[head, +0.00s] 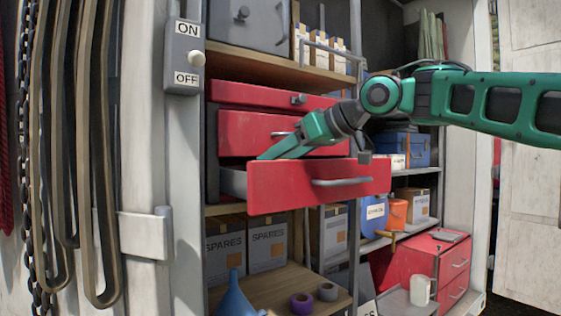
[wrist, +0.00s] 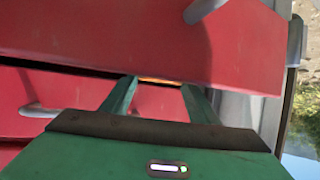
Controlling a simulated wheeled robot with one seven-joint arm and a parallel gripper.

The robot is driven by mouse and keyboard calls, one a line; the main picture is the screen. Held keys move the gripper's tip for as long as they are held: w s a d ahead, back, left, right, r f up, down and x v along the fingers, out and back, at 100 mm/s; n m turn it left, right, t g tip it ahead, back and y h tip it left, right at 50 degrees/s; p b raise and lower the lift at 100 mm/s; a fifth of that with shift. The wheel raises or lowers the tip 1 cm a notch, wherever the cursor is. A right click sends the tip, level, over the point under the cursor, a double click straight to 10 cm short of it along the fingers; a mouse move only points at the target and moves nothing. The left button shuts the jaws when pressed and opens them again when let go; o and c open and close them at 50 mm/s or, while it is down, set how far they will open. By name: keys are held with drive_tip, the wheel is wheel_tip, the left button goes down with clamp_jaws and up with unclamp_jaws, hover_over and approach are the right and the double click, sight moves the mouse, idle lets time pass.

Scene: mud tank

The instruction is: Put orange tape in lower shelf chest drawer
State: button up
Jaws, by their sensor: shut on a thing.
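My gripper (head: 268,156) reaches down into the open drawer (head: 318,185) of a red chest on the middle shelf. In the wrist view my gripper (wrist: 158,84) has its fingers apart around a thin orange sliver, which I take as the orange tape (wrist: 158,80). Most of the tape is hidden behind the red drawer front, and the head view does not show it. A second red chest (head: 408,262) stands at the lower right, with two drawer fronts that look shut.
Above the open drawer are shut red drawers (head: 255,132). Spares boxes (head: 267,246), a blue funnel (head: 233,298), purple tape (head: 301,303) and grey tape (head: 327,291) stand below. A white mug (head: 420,290) is by the lower chest. An orange bucket (head: 397,213) sits above it.

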drive_tip(key=shift+f, duration=0.45)
drive_tip(key=shift+f, duration=0.1)
drive_tip(key=o, duration=1.1)
drive_tip(key=shift+c, duration=0.2)
drive_tip(key=shift+r, duration=0.55)
drive_tip(key=v, duration=1.2)
drive_tip(key=shift+s+f, duration=0.1)
